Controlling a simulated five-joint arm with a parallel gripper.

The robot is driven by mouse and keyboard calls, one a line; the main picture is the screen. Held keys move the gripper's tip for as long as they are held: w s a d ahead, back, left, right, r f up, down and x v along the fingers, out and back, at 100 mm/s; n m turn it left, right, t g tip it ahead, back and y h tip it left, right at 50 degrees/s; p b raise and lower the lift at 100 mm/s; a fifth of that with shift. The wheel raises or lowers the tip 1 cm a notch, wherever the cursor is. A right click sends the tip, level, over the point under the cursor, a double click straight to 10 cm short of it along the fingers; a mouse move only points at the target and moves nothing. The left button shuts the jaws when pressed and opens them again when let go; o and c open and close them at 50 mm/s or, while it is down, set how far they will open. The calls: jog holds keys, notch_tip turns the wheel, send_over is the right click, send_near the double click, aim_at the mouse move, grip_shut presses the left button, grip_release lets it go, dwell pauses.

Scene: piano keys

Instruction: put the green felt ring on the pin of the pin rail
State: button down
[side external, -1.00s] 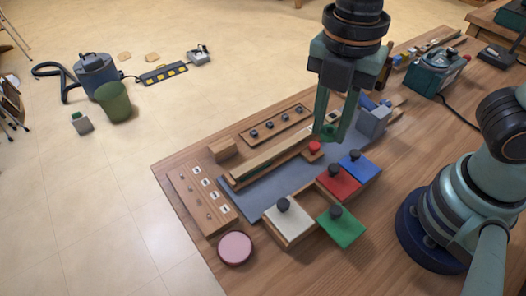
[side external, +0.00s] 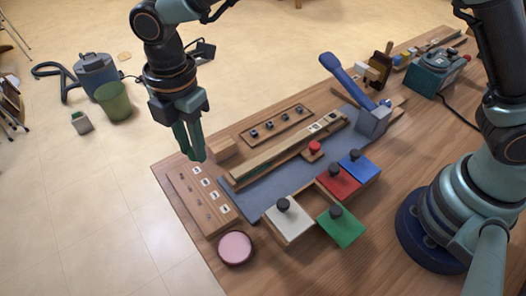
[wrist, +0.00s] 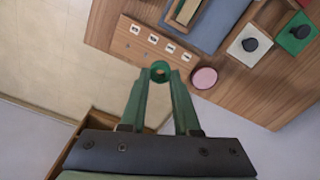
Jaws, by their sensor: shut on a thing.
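My gripper (side external: 194,155) hangs over the far left end of the table in the side view, fingers pointing down. In the wrist view my gripper (wrist: 160,76) is shut on the green felt ring (wrist: 160,67), held at the fingertips with its hole showing. The ring is too small to make out in the side view. A wooden board with white labels and small pins or holes, apparently the pin rail (side external: 196,202), lies below the gripper at the table's left edge. It also shows in the wrist view (wrist: 150,52), beyond the ring. The ring appears apart from it.
A pink disc (side external: 235,248) lies at the near left corner. White (side external: 288,222), red, blue and green knobbed blocks stand centre right. A strip with dark knobs (side external: 277,124) is behind.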

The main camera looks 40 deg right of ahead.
send_near(189, 192)
jog(key=shift+d+f, duration=0.1)
jog(key=shift+f, duration=2.1)
jog(key=shift+f, duration=1.1)
dwell(1.2)
dwell(0.4)
jog(key=shift+c, duration=0.8)
grip_release()
jog(key=shift+r, duration=0.1)
notch_tip(189, 192, up, 7)
dwell(0.8)
